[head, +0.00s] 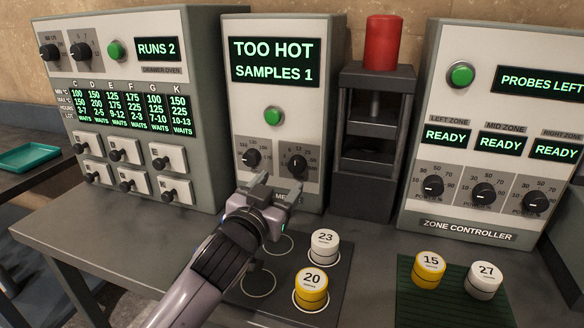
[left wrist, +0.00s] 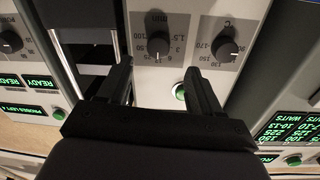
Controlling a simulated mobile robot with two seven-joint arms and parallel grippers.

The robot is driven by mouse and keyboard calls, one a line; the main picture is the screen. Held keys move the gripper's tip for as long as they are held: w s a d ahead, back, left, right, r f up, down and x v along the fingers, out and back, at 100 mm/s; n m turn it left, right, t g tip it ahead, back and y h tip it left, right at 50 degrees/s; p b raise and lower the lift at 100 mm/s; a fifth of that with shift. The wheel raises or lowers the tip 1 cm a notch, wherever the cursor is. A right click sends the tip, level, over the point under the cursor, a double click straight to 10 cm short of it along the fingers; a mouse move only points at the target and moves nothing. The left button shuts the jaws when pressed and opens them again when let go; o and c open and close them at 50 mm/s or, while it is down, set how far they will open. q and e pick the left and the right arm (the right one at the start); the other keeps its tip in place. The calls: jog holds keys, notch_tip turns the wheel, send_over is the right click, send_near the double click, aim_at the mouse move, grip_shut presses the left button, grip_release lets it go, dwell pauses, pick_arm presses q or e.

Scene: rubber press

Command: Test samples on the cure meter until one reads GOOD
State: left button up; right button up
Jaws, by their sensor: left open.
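The cure meter (head: 310,92) stands at the centre back. Its screen reads TOO HOT and SAMPLES 1. A green button (head: 273,117) and two black knobs, a left one (head: 250,158) and a right one (head: 297,163), are on its front. My left gripper (head: 276,190) is open and empty in front of the meter's lower panel. In the left wrist view its fingers (left wrist: 160,80) point at the knobs. White sample 23 (head: 324,243) and yellow sample 20 (head: 311,287) stand on a dark mat with marked circles (head: 259,283). My right gripper is out of view.
A press with a red cylinder (head: 382,43) stands right of the meter. The zone controller (head: 490,130) reads READY for three zones. Yellow sample 15 (head: 430,267) and white sample 27 (head: 485,279) stand on a green mat (head: 447,308).

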aim_at(295, 167)
pick_arm(q)
jog(key=shift+x, duration=3.85)
jog(key=shift+d, duration=0.1)
jog(key=c, duration=1.1)
